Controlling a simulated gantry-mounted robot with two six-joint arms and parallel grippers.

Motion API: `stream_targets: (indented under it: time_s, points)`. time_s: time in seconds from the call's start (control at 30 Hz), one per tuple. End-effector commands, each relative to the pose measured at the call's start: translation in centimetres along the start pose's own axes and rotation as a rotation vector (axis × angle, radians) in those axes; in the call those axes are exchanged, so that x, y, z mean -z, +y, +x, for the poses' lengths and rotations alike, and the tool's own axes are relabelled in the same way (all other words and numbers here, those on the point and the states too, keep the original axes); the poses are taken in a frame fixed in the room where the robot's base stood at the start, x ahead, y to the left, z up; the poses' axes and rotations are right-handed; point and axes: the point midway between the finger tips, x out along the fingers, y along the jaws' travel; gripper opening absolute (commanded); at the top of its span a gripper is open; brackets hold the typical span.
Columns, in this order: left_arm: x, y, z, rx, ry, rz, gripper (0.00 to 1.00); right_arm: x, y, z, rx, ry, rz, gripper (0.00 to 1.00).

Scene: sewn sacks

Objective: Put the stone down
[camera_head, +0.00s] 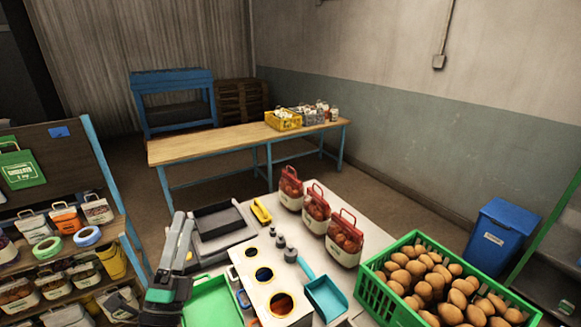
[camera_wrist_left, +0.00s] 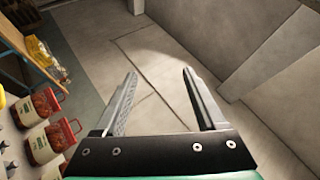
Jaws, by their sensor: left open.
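My left gripper (camera_head: 182,220) is at the left front of the white table (camera_head: 372,232) in the head view. Its fingers point up and away, beside the dark tray. In the left wrist view the fingers of my left gripper (camera_wrist_left: 158,73) stand apart, with nothing between them and bare floor beyond. I cannot pick out a stone in either view. Small grey weights (camera_head: 290,254) stand by a white board with round holes (camera_head: 267,292). My right gripper is not in view.
A green crate of brown potato-like lumps (camera_head: 430,281), red-handled sacks (camera_head: 316,209), a blue scoop (camera_head: 326,297), a dark tray (camera_head: 219,220) and a green tray (camera_head: 212,302) crowd the table. A shelf of sacks (camera_head: 60,268) stands left. A blue bin (camera_head: 500,232) stands right.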

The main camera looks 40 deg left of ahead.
Motion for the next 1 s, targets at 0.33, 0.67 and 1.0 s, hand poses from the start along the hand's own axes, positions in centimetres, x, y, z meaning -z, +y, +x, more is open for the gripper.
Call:
stream_targets:
  time_s: [0.33,0.67,1.0]
  points:
    - [14.4,-28.6,7.5,-0.103,0.487,-1.986,0.73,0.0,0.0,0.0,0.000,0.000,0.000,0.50]
    - [16.4,-33.1,6.1,-0.231,0.643,-2.180,0.73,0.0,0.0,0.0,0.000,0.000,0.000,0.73]
    - [16.4,-33.0,6.1,-0.228,0.639,-2.176,0.73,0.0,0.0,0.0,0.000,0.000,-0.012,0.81]
